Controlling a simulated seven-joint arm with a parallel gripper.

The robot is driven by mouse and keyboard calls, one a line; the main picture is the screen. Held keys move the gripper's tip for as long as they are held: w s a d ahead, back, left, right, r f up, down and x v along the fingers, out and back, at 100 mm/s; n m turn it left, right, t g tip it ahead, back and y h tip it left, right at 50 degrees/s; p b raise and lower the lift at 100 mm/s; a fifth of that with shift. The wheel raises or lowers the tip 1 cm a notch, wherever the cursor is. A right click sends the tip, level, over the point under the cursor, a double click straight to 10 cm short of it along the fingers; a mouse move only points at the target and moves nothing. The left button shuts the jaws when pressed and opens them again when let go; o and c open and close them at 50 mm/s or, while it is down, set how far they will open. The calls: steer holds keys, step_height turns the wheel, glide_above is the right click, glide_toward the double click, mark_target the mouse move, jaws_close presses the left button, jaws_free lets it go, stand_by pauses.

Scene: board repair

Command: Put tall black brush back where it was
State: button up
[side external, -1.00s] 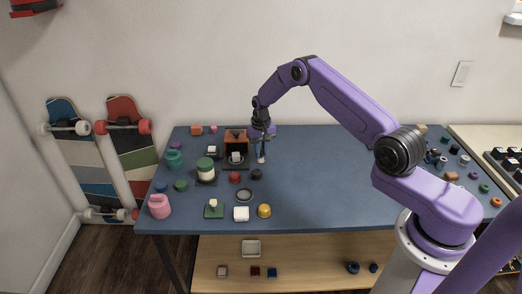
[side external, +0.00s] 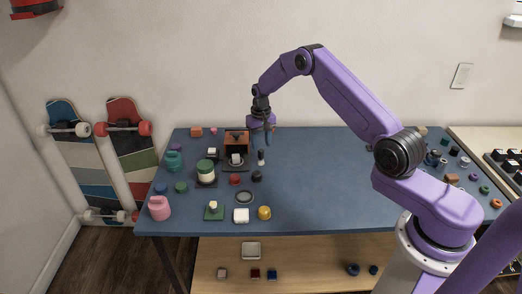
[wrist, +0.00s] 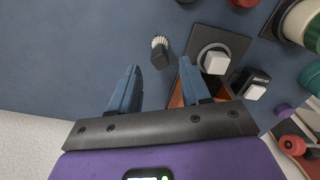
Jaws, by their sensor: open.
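The black brush (side external: 261,158) stands on the blue table, right of a brown box. In the wrist view the brush (wrist: 161,55) shows a pale bristle end and a short dark body; it looks roughly upright, though its exact tilt is hard to tell. My gripper (side external: 263,138) is above and slightly behind it, pointing down. In the wrist view my gripper (wrist: 160,74) has its two blue fingers wide apart and empty, with the brush just beyond the gap between the tips, apparently untouched.
The brown box (side external: 236,141) stands close left of the brush, with a dark plate (wrist: 233,44) holding a ring and white cube in front. A black round piece (side external: 256,176) and a red one (side external: 234,180) lie nearby. The table's middle right (side external: 330,175) is clear.

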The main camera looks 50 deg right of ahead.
mark_target(261, 150)
step_height(261, 150, up, 7)
stand_by(0.3)
steer(key=s+a+r+n, duration=0.2)
steer(key=s+a+r, duration=0.15)
steer(key=a, duration=0.35)
steer(key=s+a+r+n, duration=0.3)
steer(key=a+r, duration=0.1)
steer(key=a, duration=0.3)
steer(key=s+a+r+n, duration=0.45)
steer(key=s+a, duration=0.25)
steer(key=s, duration=0.4)
steer(key=s+d+r+n, duration=0.1)
steer(key=s+n, duration=0.3)
steer(key=s, duration=0.9)
steer(key=s+d+r+n, duration=0.1)
steer(key=s+d+n, duration=0.2)
steer(key=s, duration=1.1)
steer(key=shift+s+n, duration=0.2)
steer(key=shift+n, duration=0.15)
